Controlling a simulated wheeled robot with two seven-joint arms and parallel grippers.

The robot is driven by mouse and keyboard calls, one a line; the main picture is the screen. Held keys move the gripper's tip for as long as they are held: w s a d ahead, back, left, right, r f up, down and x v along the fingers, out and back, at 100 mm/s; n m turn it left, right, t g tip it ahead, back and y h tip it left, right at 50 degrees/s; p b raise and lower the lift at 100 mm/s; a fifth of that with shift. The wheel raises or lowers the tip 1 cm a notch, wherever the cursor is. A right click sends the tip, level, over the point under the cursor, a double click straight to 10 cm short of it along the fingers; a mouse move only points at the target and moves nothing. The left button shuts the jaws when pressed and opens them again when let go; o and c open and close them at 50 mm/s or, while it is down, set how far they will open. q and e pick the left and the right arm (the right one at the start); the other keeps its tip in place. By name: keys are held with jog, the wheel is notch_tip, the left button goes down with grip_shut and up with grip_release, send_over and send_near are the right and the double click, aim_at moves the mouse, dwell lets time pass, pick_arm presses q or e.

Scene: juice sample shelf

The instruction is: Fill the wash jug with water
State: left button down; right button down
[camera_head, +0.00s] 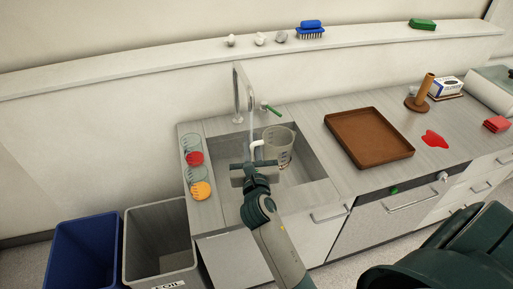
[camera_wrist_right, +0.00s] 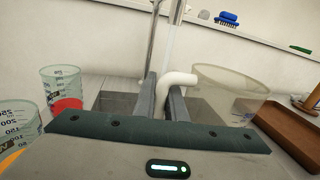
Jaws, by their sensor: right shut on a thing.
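The wash jug (camera_head: 281,148) is a clear beaker-like jug with a white handle, held upright over the sink (camera_head: 314,172). My right gripper (camera_head: 252,163) is shut on the jug's white handle (camera_wrist_right: 182,78), with the jug on its right. The metal tap (camera_head: 237,88) arches over the sink, with a green lever (camera_head: 271,109) on its right. A pale vertical stream (camera_wrist_right: 173,40) shows below the spout, left of the jug's body, near the handle. I cannot tell any water level in the jug. My left gripper is not in view.
Several measuring cups stand left of the sink, with red (camera_head: 194,158) and orange (camera_head: 201,190) contents. A brown tray (camera_head: 369,158) lies right of the sink. Bins (camera_head: 160,205) stand below left. A blue brush (camera_head: 311,30) sits on the ledge.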

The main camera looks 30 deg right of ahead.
jog(key=shift+w+a, duration=0.15)
jog(key=shift+w, duration=0.3)
dwell(0.3)
jog(key=w+a, duration=0.3)
jog(key=w, duration=0.6)
jog(key=shift+s, duration=0.2)
dwell(3.0)
